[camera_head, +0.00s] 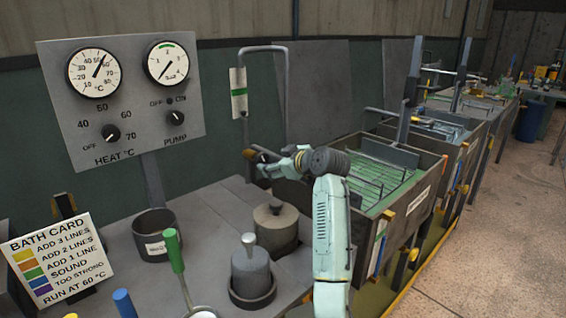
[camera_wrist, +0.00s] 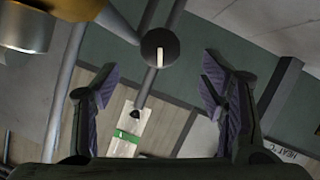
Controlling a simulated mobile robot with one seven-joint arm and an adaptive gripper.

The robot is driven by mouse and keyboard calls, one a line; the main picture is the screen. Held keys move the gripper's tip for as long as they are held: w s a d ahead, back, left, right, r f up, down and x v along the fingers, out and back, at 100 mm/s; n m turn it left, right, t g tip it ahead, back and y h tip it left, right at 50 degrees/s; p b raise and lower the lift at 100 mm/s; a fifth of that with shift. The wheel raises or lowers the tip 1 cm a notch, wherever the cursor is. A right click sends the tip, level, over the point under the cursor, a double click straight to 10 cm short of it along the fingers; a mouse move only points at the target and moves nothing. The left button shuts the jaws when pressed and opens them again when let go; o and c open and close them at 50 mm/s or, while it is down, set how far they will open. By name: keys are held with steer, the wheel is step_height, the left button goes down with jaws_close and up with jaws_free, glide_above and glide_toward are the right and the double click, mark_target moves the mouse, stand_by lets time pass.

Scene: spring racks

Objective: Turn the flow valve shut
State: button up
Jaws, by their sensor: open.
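The flow valve shows in the wrist view as a round dark knob (camera_wrist: 152,45) with a pale pointer line, on a grey pipe. The pointer runs roughly along the pipe, slightly off its line. My gripper (camera_wrist: 157,82) is open, with its two dark fingers spread on either side of the knob's line and nothing between them. The knob lies ahead of the fingertips and looks untouched. In the head view my gripper (camera_head: 262,163) is beside the lower end of the bent pipe (camera_head: 286,95), and it hides most of the valve. A flow gauge with a green band (camera_head: 239,92) hangs on the pipe; it also shows in the wrist view (camera_wrist: 127,136).
A panel (camera_head: 120,100) with two dials and the heat and pump knobs stands at the left. Lidded pots (camera_head: 275,222), a bath card (camera_head: 55,255) and a green-handled tool (camera_head: 174,250) occupy the bench. A green-floored tank (camera_head: 425,185) lies at the right.

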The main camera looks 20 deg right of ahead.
mark_target(263, 159)
steer(key=shift+v, duration=2.25)
steer(key=x, duration=1)
steer(key=shift+w+a+r, duration=0.2)
steer(key=shift+w, duration=0.2)
steer(key=shift+w+a+f, duration=0.1)
steer(key=shift+w+f, duration=0.2)
steer(key=shift+w, duration=0.2)
steer(key=shift+c, duration=0.5)
